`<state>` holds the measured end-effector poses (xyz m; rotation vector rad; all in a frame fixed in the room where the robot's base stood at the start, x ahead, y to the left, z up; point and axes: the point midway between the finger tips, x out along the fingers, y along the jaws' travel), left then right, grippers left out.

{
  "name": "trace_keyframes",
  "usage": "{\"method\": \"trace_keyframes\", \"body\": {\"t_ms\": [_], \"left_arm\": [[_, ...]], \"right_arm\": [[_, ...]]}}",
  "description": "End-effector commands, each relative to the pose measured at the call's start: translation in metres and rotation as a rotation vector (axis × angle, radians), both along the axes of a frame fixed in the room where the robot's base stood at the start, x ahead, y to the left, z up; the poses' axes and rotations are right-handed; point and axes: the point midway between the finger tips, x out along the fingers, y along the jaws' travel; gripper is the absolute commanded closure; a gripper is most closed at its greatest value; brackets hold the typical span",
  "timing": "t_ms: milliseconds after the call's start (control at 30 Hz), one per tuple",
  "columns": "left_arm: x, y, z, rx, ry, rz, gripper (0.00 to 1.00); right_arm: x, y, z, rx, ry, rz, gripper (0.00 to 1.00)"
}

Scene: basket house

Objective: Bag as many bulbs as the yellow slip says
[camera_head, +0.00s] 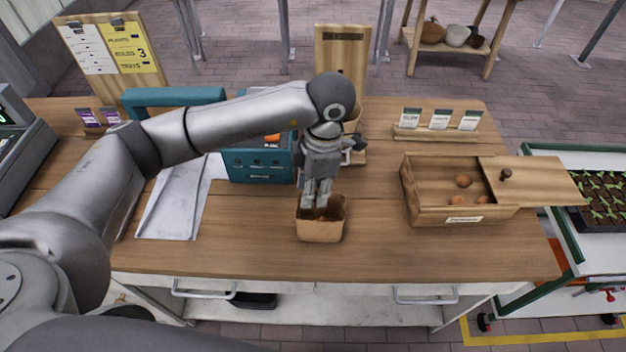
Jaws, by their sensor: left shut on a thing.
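The yellow slip (130,45) is on an upright wooden board at the back left; a 3 is readable on it. A small open brown paper bag (320,231) stands upright near the table's front middle. My left gripper (316,201) points down into the bag's mouth, its fingertips inside the rim. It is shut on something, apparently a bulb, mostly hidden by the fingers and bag. A wooden crate (430,205) to the right holds brown bulbs (463,181); three show. Its lid (535,181) is slid partly off to the right. My right gripper is not in view.
A teal box (258,165) stands behind and left of the bag, with a grey metal tray (172,208) left of it. A seed packet rack (437,133) is behind the crate. A seedling tray (600,190) is at far right. Bare tabletop lies between bag and crate.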

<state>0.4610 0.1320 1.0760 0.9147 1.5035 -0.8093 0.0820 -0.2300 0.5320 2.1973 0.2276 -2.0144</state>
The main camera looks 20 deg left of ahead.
Motion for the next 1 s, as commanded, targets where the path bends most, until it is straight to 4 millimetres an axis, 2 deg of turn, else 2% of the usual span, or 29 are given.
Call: {"method": "trace_keyframes", "body": {"t_ms": [100,233,567,600,767,1000], "left_arm": [[0.000,0.000,-0.018,-0.001,0.002,0.000,0.85],[0.000,0.000,-0.030,-0.001,0.001,-0.001,0.85],[0.000,0.000,-0.035,-0.001,0.000,-0.002,0.85],[0.000,0.000,-0.035,-0.001,0.000,-0.002,0.65],[0.000,0.000,-0.035,-0.001,0.000,-0.002,0.45],[0.000,0.000,-0.034,-0.001,0.000,-0.002,0.43]], "right_arm": [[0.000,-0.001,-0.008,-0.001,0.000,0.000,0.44],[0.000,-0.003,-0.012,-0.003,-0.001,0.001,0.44],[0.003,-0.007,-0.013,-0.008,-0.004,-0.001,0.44],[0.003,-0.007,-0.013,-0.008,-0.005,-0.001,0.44],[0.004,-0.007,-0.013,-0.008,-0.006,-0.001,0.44],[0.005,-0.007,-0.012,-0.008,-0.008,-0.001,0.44]]}}
